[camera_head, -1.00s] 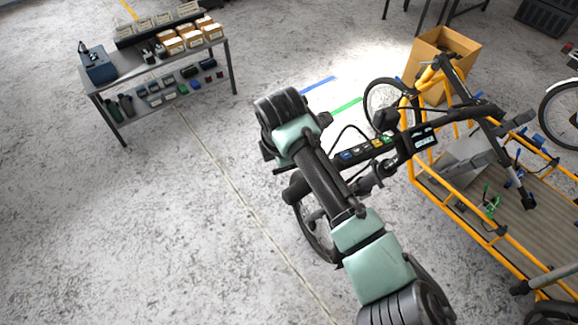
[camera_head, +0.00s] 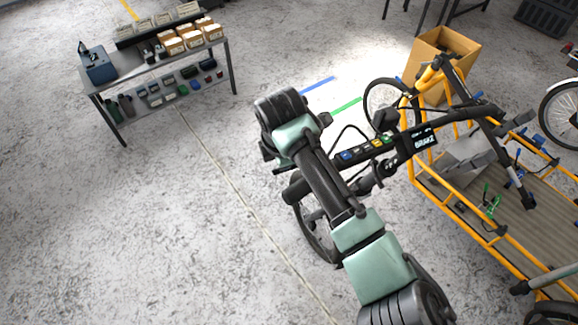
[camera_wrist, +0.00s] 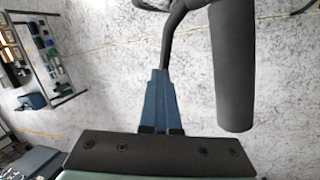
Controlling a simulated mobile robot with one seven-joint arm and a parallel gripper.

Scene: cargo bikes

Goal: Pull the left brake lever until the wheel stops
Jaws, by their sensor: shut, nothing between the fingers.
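In the wrist view, the brake lever (camera_wrist: 173,38) is a thin dark curved bar beside the thick black handlebar grip (camera_wrist: 233,65). My gripper (camera_wrist: 160,74) has its blue fingers together, with the tips at the lever's lower end; touching or just overlapping, I cannot tell. In the head view, the grip's end (camera_head: 295,188) sticks out left of my arm, which hides the lever and most of my gripper. One spoked wheel (camera_head: 312,232) is partly behind my arm; another (camera_head: 370,92) is beyond the handlebar.
The yellow cargo frame (camera_head: 455,212) with its flat bed lies to the right. A cardboard box (camera_head: 427,62) stands behind it. A metal shelf table (camera_head: 232,68) with boxes and tools is at the back left. The floor on the left is clear.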

